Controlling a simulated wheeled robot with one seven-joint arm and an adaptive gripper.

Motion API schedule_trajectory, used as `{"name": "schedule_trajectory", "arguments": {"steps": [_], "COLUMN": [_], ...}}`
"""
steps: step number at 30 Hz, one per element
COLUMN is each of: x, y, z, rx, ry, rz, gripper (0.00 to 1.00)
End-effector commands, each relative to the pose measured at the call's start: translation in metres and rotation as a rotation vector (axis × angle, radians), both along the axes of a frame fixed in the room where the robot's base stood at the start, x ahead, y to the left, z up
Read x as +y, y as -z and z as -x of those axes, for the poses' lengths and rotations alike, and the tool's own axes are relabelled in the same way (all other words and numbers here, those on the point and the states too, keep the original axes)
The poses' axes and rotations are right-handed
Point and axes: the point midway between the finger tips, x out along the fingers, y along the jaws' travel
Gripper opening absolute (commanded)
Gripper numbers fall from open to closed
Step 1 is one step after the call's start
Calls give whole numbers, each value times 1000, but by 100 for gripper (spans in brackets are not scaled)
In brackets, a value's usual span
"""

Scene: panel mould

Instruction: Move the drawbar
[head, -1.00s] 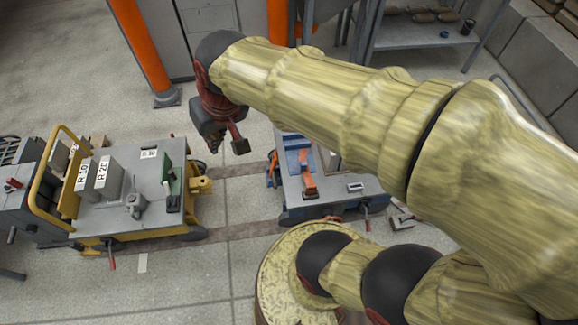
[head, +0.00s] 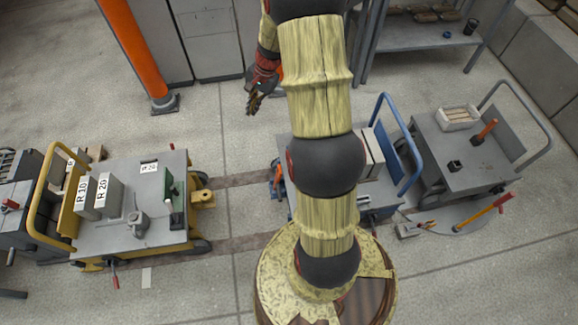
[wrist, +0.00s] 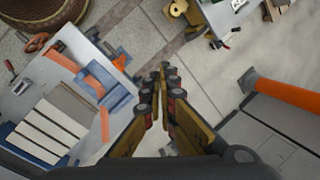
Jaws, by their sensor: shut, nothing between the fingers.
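The bar with a yellow shaft and red cross handle (head: 484,214), probably the drawbar, slants low beside the grey trolley at the right in the head view. I cannot make it out in the wrist view. My gripper (head: 253,104) is at the upper middle of the head view, high over clear floor and far to the left of that bar. In the wrist view my gripper (wrist: 164,82) is shut, with its fingertips together and nothing between them.
A yellow-framed trolley (head: 117,243) stands at the left. A blue-handled trolley (head: 388,188) stands in the middle, partly hidden by my arm. The grey trolley (head: 490,172) carries a box. An orange post (head: 137,50) and cabinets (head: 208,40) stand behind.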

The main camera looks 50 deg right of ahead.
Motion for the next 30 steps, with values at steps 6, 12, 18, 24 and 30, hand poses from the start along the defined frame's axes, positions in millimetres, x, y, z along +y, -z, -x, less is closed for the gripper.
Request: {"name": "schedule_trajectory", "arguments": {"steps": [6, 12, 18, 24, 30], "x": [-64, -109, -139, -149, -150], "y": [90, 178, 263, 321, 344], "z": [18, 50, 93, 126, 138], "rx": [59, 108, 155, 186, 197], "ry": [241, 463, 673, 815, 865], "rz": [-101, -188, -268, -321, -339], "gripper": [0, 0, 0, 0, 0]}}
